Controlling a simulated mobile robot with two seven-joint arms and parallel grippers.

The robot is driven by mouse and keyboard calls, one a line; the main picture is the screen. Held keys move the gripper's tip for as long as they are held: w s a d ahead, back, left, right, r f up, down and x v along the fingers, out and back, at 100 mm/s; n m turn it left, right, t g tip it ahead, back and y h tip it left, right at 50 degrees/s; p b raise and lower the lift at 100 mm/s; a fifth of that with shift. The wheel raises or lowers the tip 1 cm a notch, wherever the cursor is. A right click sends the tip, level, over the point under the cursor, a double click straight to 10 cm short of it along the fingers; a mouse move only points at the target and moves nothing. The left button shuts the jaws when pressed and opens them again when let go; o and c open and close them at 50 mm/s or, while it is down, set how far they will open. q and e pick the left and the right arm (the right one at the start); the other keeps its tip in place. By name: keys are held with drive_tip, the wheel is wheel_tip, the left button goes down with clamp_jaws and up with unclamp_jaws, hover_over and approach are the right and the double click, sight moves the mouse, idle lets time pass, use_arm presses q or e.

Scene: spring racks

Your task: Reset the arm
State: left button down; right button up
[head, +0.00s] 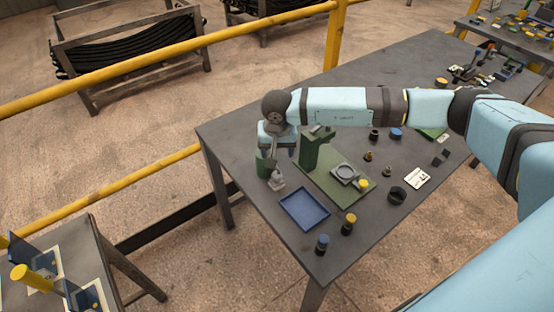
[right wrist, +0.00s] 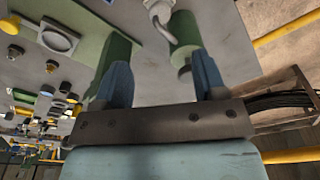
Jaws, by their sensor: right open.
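My right arm reaches in from the right over the grey table (head: 258,209). My right gripper (head: 278,152) is above the table's left part, beside a green upright stand (head: 311,150). In the right wrist view the blue fingers of the gripper (right wrist: 157,68) are spread apart. A green cylinder (right wrist: 183,32) with a grey fitting (right wrist: 160,10) shows ahead of them, nearer the right finger. I cannot tell whether a finger touches it. The green stand (right wrist: 119,55) shows behind the left finger. My left gripper is not in view.
A blue tray (head: 304,209) lies in front of the stand. A green plate (head: 330,183) carries a round grey holder (head: 345,174). Several small black, yellow and blue parts stand right of it. A yellow railing (head: 150,58) runs behind the table.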

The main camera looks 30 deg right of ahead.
drive_tip(key=shift+r, duration=0.3)
